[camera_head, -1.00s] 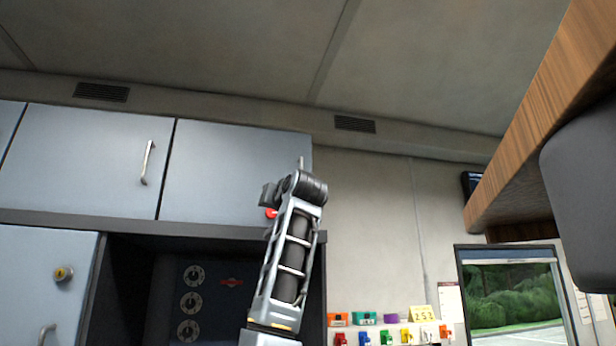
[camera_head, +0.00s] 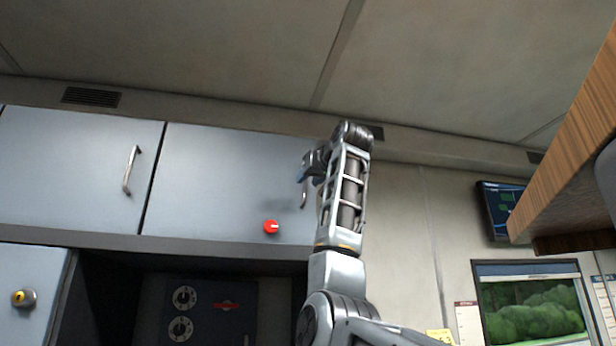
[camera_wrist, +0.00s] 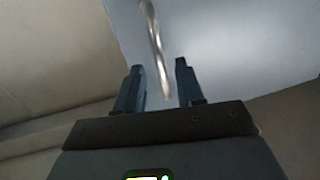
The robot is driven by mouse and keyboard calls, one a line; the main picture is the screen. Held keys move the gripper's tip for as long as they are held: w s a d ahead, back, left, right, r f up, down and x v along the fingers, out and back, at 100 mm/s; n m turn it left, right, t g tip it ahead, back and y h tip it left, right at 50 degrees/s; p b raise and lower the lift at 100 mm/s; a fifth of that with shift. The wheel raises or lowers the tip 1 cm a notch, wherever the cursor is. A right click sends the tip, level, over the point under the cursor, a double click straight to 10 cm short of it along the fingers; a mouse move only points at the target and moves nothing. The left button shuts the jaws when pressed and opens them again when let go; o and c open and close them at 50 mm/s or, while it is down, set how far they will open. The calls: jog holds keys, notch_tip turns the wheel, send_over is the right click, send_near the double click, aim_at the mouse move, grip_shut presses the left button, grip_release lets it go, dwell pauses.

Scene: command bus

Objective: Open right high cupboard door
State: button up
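The right high cupboard door (camera_head: 225,180) is a flat light-blue panel and looks shut. Its curved metal handle (camera_head: 304,192) is near the door's right edge, partly hidden by my arm; it also shows in the wrist view (camera_wrist: 154,45). My gripper (camera_head: 308,165) is in front of the door's right side by the handle. In the wrist view my gripper (camera_wrist: 160,82) is open, its two dark fingers apart, with the handle's lower end showing in the gap between them. I cannot tell how deep the handle lies between the fingers.
A red knob (camera_head: 271,227) sits low on the right door. Another light-blue cupboard door (camera_head: 75,165) with a handle (camera_head: 131,170) is to the left. A wooden-edged overhead unit (camera_head: 570,150) juts in at the right. A wall screen (camera_head: 497,208) hangs beside it.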

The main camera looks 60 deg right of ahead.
jog(key=shift+x, duration=0.95)
jog(key=shift+a, duration=0.1)
jog(key=shift+c, duration=0.2)
grip_shut()
